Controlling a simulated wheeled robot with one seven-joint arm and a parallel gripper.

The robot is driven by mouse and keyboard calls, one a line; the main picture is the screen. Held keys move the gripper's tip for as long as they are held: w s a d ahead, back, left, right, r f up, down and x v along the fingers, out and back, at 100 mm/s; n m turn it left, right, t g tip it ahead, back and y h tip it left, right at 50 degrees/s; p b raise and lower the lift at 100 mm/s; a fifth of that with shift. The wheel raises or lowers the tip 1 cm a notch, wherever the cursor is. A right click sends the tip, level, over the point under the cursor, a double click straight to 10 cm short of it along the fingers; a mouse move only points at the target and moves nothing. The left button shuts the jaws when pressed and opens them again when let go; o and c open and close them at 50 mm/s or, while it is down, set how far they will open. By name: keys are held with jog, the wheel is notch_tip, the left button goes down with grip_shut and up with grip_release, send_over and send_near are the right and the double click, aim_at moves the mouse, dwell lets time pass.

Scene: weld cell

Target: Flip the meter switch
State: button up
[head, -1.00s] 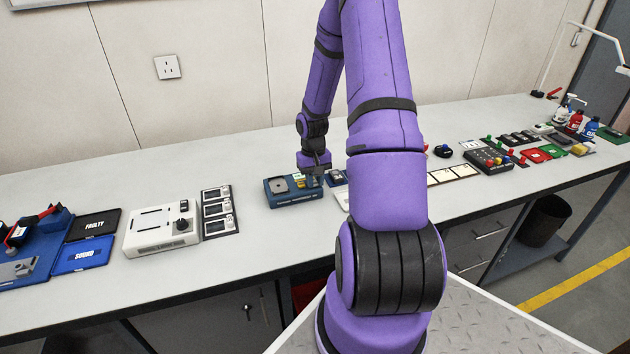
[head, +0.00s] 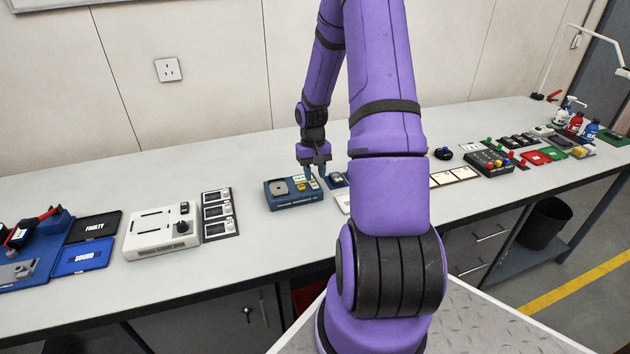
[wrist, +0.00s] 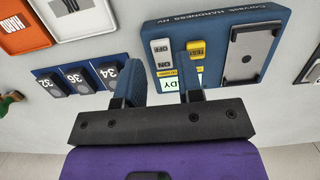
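My gripper (head: 314,171) is open and empty just above the meter's right end. In the wrist view its blue fingers (wrist: 160,86) stand apart, with the switch showing between and beyond their tips. I cannot tell the switch's position.
Numbered dark blocks (wrist: 80,80) sit in a blue holder beside the meter. An orange tray (wrist: 22,28) lies farther left in the wrist view.

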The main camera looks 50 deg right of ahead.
aim_at(313, 183)
notch_tip(313, 183, up, 7)
jog(key=w, duration=0.1)
jog(key=shift+d+r, duration=0.2)
jog(key=shift+d, duration=0.05)
dwell(0.5)
jog(key=s+a+r+n+t+h, duration=0.2)
jog(key=s+a+r+n+t, duration=0.1)
jog(key=a+r, duration=1.6)
jog(key=s+a+r+n+t, duration=0.1)
jog(key=s+a+r, duration=0.3)
jog(key=s+a, duration=0.2)
jog(key=s+a+r+n+t+y, duration=0.1)
jog(key=s+a+r+n+t, duration=0.1)
jog(key=s+a+r, duration=0.3)
jog(key=s+a, duration=0.1)
jog(key=s, duration=0.3)
jog(key=shift+s+t, duration=0.3)
jog(key=shift+s, duration=0.05)
